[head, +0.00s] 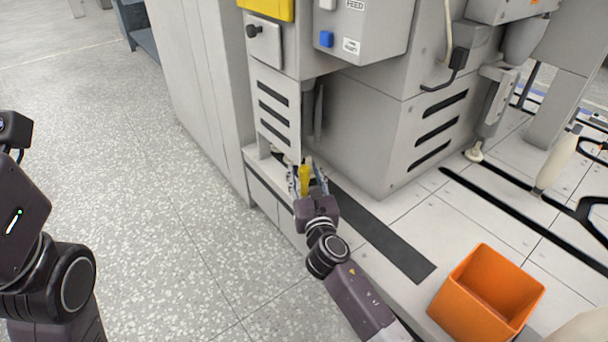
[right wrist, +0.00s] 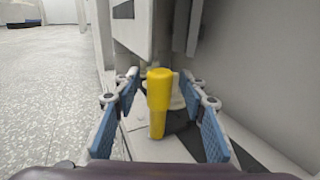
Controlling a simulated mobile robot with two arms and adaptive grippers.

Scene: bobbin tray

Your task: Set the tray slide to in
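A yellow upright handle (head: 305,180) stands low at the foot of the machine, beside its slotted panel. I take it for the tray slide's handle; no label shows on it. My right gripper (head: 307,177) is open, with a finger on each side of the handle. In the right wrist view the yellow handle (right wrist: 159,100) stands between the blue finger pads of the right gripper (right wrist: 160,112), with gaps on both sides. The handle's foot is partly hidden in the head view. My left arm is at the left edge; its fingers are not in view.
A grey box marked FEED (head: 365,45) with a blue button (head: 326,39) hangs above. A black knob (head: 253,31) sits beside it. A large grey housing (head: 375,125) stands right of the handle. An orange bin (head: 487,292) is at lower right. The speckled floor (head: 170,240) is clear.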

